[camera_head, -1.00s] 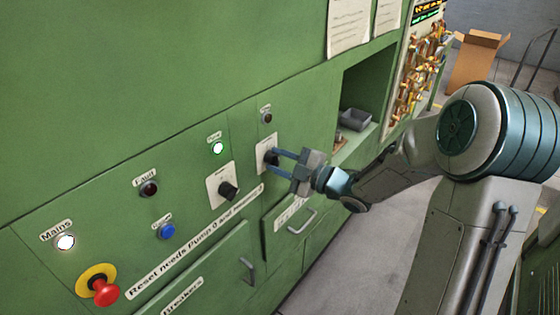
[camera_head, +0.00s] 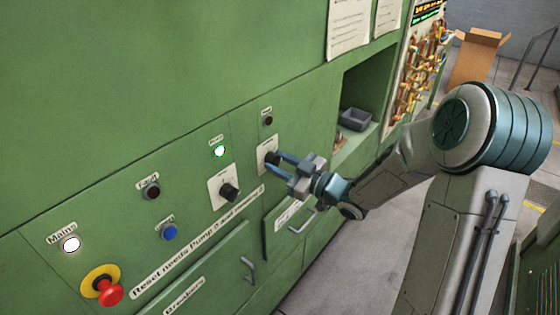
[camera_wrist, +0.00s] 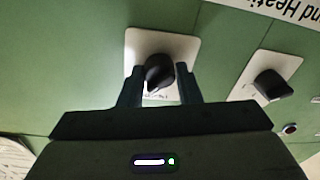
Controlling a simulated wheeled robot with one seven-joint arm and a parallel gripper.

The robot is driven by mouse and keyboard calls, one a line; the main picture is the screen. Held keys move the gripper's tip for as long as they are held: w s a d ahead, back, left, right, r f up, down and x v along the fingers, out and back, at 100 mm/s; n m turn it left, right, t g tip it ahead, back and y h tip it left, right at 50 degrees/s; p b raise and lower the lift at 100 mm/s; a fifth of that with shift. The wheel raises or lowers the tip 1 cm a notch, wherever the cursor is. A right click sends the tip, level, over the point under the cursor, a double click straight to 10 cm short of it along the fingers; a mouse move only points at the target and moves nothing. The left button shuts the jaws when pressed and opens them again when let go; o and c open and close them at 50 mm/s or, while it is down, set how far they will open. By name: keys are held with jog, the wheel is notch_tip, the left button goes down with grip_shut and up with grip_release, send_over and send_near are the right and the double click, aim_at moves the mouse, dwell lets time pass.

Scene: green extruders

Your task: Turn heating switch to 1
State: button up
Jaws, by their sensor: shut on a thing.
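The heating switch is a black rotary knob (camera_wrist: 159,74) on a white plate, under a small dark lamp (camera_head: 268,120) on the green panel. My gripper (camera_head: 276,160) reaches it from the right, with its two fingers on either side of the knob. It is shut on the knob. In the wrist view, the knob sits between the fingertips in front of the plate (camera_wrist: 182,44). The knob's marks are too small to read, and its pointer position is unclear.
A second black knob (camera_head: 229,193) on a white plate is to the left, under a lit green lamp (camera_head: 219,152). A blue button (camera_head: 169,232) and a red emergency stop (camera_head: 111,292) are further left. A drawer handle (camera_head: 302,224) lies just below my gripper.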

jog(key=shift+m+p, duration=0.5)
jog(key=shift+m, duration=1.3)
jog(key=shift+t, duration=0.3)
jog(key=o, duration=1)
jog(key=shift+c, duration=0.2)
jog(key=b+v, duration=0.3)
jog(key=v, duration=1.1)
jog(key=shift+w, duration=0.1)
